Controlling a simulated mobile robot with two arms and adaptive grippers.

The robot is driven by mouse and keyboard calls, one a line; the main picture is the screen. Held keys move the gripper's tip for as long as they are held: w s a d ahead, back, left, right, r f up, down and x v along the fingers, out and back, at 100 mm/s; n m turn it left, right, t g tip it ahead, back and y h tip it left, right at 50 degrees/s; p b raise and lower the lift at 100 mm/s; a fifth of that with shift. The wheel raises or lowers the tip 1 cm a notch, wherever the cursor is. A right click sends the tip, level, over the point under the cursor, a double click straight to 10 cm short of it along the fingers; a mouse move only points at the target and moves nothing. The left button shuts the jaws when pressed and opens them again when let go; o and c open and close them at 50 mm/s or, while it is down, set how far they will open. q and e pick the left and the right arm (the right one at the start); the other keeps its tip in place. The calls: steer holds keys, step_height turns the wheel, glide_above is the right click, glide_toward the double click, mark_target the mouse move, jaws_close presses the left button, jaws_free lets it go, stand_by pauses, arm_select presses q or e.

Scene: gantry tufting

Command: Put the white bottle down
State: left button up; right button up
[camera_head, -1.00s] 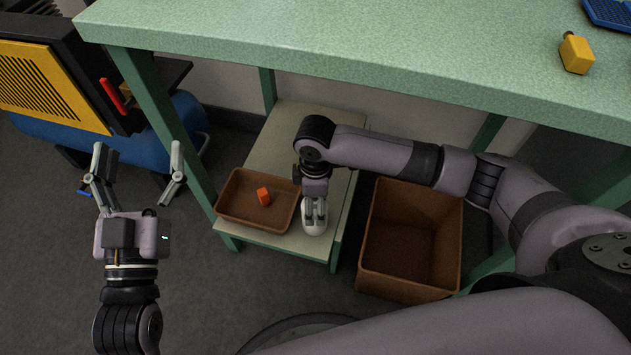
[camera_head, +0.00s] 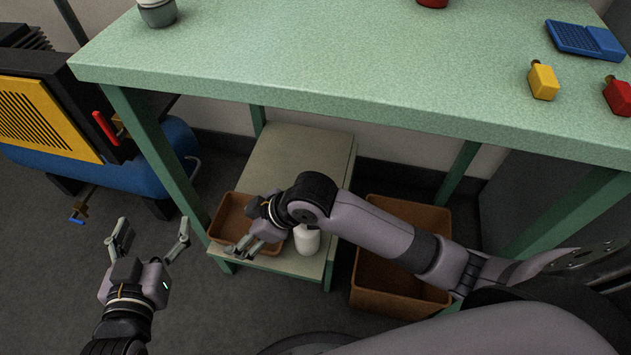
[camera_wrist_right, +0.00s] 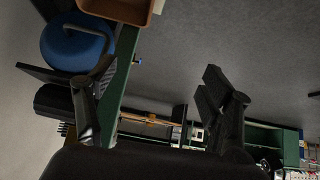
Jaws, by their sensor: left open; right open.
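The white bottle (camera_head: 307,239) stands upright on the low shelf (camera_head: 290,262) under the green table, near the shelf's front right. My right gripper (camera_head: 238,252) is open and empty, to the left of the bottle and over the brown tray's front edge, apart from the bottle. In the right wrist view the right gripper's fingers (camera_wrist_right: 155,105) are spread with nothing between them, and the bottle is not seen there. My left gripper (camera_head: 150,238) is open and empty over the floor at the left.
The brown tray (camera_head: 218,217) sits left of the bottle, partly hidden by my right arm. A brown bin (camera_head: 390,300) stands right of the shelf. The green table (camera_head: 330,70) overhangs, holding yellow (camera_head: 543,82) and red (camera_head: 618,96) bottles. A blue tank (camera_head: 150,165) is at left.

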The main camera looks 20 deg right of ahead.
steer(key=d+r+m+t+h, duration=0.1)
steer(key=d+r+m+t, duration=0.3)
steer(key=d, duration=0.3)
steer(key=s+d+r+m+t+h, duration=0.1)
steer(key=d+r+m+t+h, duration=0.1)
steer(key=d+r+m+t, duration=0.3)
steer(key=d+r+t, duration=0.1)
steer(key=d+r, duration=0.1)
steer(key=d, duration=0.1)
steer(key=shift+d, duration=0.2)
steer(key=shift+s, duration=0.1)
